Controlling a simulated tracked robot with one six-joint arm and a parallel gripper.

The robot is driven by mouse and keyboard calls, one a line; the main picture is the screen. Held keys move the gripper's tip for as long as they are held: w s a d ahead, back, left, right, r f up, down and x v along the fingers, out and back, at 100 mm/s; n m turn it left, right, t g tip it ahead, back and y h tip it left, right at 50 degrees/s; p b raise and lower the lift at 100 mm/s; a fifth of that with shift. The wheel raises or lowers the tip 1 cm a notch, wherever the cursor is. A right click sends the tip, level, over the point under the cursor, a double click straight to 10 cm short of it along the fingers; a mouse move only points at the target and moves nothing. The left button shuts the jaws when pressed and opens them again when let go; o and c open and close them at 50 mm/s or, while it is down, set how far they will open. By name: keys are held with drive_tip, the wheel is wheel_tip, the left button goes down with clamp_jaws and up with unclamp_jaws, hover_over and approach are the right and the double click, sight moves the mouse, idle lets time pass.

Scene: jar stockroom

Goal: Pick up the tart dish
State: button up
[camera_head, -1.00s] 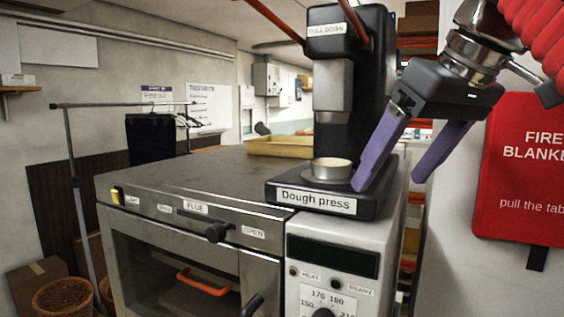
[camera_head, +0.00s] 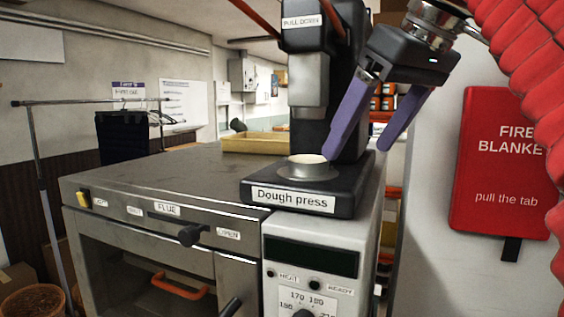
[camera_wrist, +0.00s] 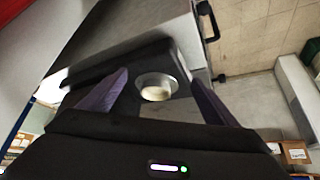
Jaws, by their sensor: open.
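The tart dish (camera_head: 307,168) is a small round metal dish with pale dough inside. It sits on the base of the black dough press (camera_head: 262,188), under the press head. In the wrist view the dish (camera_wrist: 157,79) shows beyond and between the fingertips. My gripper (camera_head: 362,152) is open and empty, with purple fingers. In the head view its left fingertip is just above and right of the dish, overlapping the press. In the wrist view my gripper (camera_wrist: 160,85) has one finger on each side of the dish. Contact cannot be told.
The press stands on a grey oven unit (camera_head: 150,170) with a control panel below. A yellow tray (camera_head: 255,143) lies at the back of the oven top. A red fire blanket case (camera_head: 505,165) hangs on the right. The press column (camera_head: 345,100) rises behind the dish.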

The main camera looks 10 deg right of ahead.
approach(308, 160)
drive_tip(key=shift+s+a+f, duration=0.3)
drive_tip(key=shift+s+f, duration=0.1)
drive_tip(key=shift+s, duration=0.15)
drive_tip(key=shift+s+a+f, duration=0.35)
drive_tip(key=shift+s+f, duration=0.1)
drive_tip(key=shift+s, duration=0.15)
drive_tip(key=shift+w+a, duration=0.15)
drive_tip(key=shift+w, duration=0.15)
drive_tip(key=shift+x, duration=2.5)
drive_tip(key=shift+c, duration=0.6)
drive_tip(key=c, duration=1)
drive_tip(key=shift+r, duration=0.3)
